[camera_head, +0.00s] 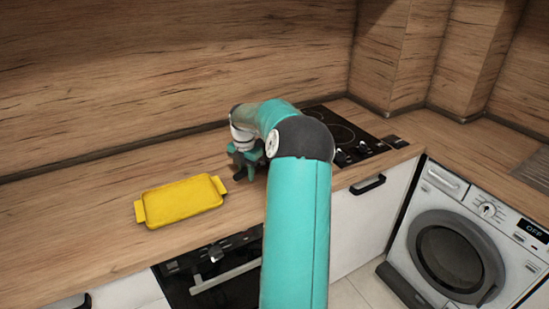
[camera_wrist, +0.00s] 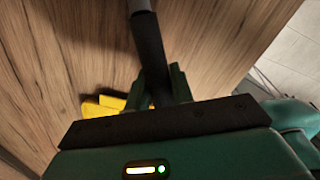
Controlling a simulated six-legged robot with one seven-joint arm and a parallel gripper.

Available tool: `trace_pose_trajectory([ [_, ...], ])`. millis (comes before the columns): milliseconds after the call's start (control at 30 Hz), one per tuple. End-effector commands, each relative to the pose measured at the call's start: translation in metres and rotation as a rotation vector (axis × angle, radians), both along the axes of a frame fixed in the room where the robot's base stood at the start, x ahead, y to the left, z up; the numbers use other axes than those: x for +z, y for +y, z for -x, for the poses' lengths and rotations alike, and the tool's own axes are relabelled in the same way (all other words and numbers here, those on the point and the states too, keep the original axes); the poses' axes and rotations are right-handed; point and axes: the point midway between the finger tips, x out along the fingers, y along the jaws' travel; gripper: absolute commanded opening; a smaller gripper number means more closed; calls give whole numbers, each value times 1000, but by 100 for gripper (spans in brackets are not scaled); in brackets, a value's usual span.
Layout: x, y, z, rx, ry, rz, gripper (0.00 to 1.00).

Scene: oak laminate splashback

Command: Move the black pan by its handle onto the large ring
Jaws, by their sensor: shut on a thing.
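My gripper (camera_head: 246,168) is low over the worktop, between the yellow tray and the cooktop. In the wrist view its fingers (camera_wrist: 162,88) are closed around a black bar with a grey end, which looks like the black pan's handle (camera_wrist: 150,45). The body of the pan is not seen in either view; my arm and gripper cover much of that area in the head view. The black cooktop (camera_head: 372,143) lies to the right of my gripper, partly behind my arm. Ring outlines (camera_head: 342,133) show on it; which is the large one is unclear.
A yellow tray (camera_head: 183,200) with two handles lies left of my gripper; part of it shows in the wrist view (camera_wrist: 108,103). The wooden splashback (camera_head: 160,70) rises behind. An oven (camera_head: 225,275) is under the counter. A washing machine (camera_head: 455,245) stands at right.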

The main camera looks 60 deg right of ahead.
Motion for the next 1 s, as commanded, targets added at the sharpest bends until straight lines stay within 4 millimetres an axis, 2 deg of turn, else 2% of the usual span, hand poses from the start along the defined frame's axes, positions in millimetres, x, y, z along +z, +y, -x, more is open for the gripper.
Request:
trace_pose_trajectory([
  [367, 4, -1, -1, 0, -3, 5, 0],
  [1000, 29, -1, -1, 0, -3, 6, 0],
])
